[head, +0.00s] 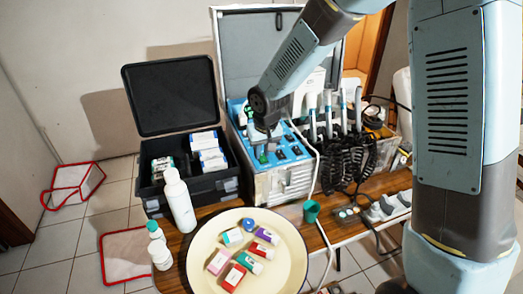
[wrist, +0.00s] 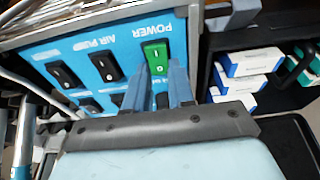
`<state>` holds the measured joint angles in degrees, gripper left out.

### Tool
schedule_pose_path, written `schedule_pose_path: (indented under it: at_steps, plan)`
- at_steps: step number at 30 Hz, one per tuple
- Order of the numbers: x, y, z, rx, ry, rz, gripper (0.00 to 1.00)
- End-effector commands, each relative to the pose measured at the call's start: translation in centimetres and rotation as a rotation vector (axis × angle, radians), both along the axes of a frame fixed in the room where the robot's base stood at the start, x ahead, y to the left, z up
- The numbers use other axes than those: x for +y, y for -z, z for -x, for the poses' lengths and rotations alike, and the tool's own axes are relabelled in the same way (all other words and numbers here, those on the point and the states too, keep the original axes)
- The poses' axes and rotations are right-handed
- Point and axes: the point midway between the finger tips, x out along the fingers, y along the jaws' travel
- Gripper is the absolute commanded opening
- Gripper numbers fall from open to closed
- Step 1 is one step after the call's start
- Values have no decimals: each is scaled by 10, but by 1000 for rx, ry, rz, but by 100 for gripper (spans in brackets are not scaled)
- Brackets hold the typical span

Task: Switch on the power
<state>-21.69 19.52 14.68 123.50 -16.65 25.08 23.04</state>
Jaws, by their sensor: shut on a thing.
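The green power switch (wrist: 155,52) sits under the upside-down word POWER on the blue panel (wrist: 62,50) in the wrist view. Its I and O marks show; which side is pressed I cannot tell. My gripper (wrist: 159,68) has one finger on each side of the switch and is shut on it. The fingers hide parts of its sides. In the head view my gripper (head: 264,142) points down at the left part of the blue panel (head: 291,151), with a bit of the green switch (head: 263,156) showing below it.
Several black switches (wrist: 105,65) lie beside the green one. An open black case (head: 200,187) with boxes stands left of the dental unit. Hoses and black coiled cords (head: 340,160) hang at its right. A bottle (head: 178,200) and a round tray (head: 205,285) stand in front.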

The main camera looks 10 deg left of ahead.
Motion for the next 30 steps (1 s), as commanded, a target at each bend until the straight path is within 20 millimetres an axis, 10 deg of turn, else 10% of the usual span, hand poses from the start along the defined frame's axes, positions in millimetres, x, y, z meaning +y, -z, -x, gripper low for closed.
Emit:
schedule_pose_path:
  at_steps: [12, 13, 20, 30]
  plan:
    - [0, 0, 2, -21, -1, -12, 0]
    - [0, 0, 2, -20, -1, -12, 25]
    - [0, 0, 1, -20, -1, -12, 47]
    - [-1, -4, 2, -21, 0, -13, 49]
